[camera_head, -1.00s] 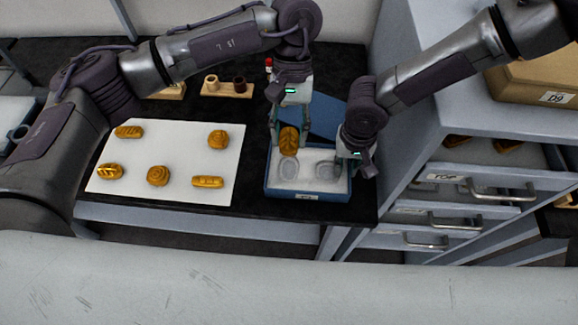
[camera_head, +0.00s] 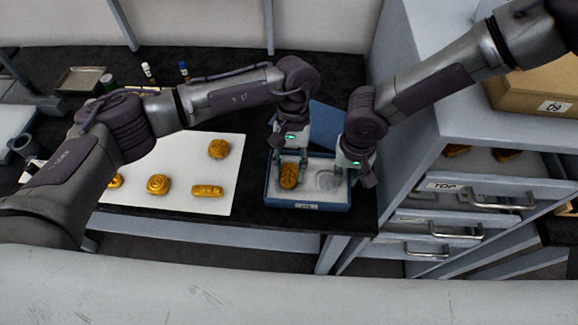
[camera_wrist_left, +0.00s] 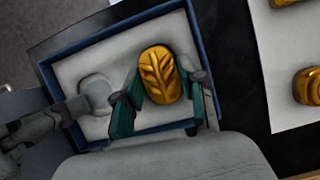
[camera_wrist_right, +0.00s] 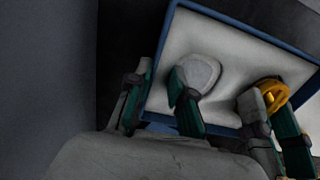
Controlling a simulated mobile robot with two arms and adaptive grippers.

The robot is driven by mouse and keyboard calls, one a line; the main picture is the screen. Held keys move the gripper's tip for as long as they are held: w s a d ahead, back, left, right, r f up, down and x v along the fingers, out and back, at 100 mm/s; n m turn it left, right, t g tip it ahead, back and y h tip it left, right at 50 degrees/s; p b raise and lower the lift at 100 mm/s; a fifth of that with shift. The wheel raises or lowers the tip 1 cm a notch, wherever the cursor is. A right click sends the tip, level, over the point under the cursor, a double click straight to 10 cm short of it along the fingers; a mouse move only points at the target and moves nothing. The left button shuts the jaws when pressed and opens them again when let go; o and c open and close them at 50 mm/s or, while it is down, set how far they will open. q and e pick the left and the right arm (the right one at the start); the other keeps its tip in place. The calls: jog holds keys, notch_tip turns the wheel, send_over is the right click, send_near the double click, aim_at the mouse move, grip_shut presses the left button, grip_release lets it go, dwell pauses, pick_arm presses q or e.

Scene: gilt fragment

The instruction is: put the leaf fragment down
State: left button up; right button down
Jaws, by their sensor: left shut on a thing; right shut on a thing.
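The leaf fragment (camera_head: 289,176), golden with a leaf relief, is at the left recess of the padded blue box (camera_head: 275,203). It also shows in the left wrist view (camera_wrist_left: 160,75), upright between the fingers. My left gripper (camera_head: 288,163) is shut on it, reaching down inside the box. Whether the fragment bears on the padding is hard to tell. The right recess (camera_wrist_right: 198,72) is empty. My right gripper (camera_head: 350,172) is shut on the box's right wall, one finger inside and one outside.
A white sheet (camera_head: 180,205) left of the box holds several gilt fragments (camera_head: 158,185). The blue lid (camera_head: 327,118) is behind the box. A grey drawer cabinet (camera_head: 400,187) stands close on the right, with a cardboard box (camera_head: 535,88) on top.

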pick_arm(q)
jog(key=shift+f, duration=0.1)
jog(key=shift+s+a+f, duration=0.15)
jog(key=shift+s+f, duration=0.05)
jog(key=shift+f, duration=0.5)
jog(key=shift+c, duration=0.3)
pick_arm(e)
jog(key=shift+s+a+r, duration=0.15)
pick_arm(q)
jog(key=o, duration=1)
jog(key=shift+w, duration=0.1)
jog(key=shift+w, duration=0.1)
jog(key=shift+r, duration=0.15)
jog(key=shift+r, duration=0.3)
jog(key=v, duration=1.2)
jog(key=shift+r, duration=0.4)
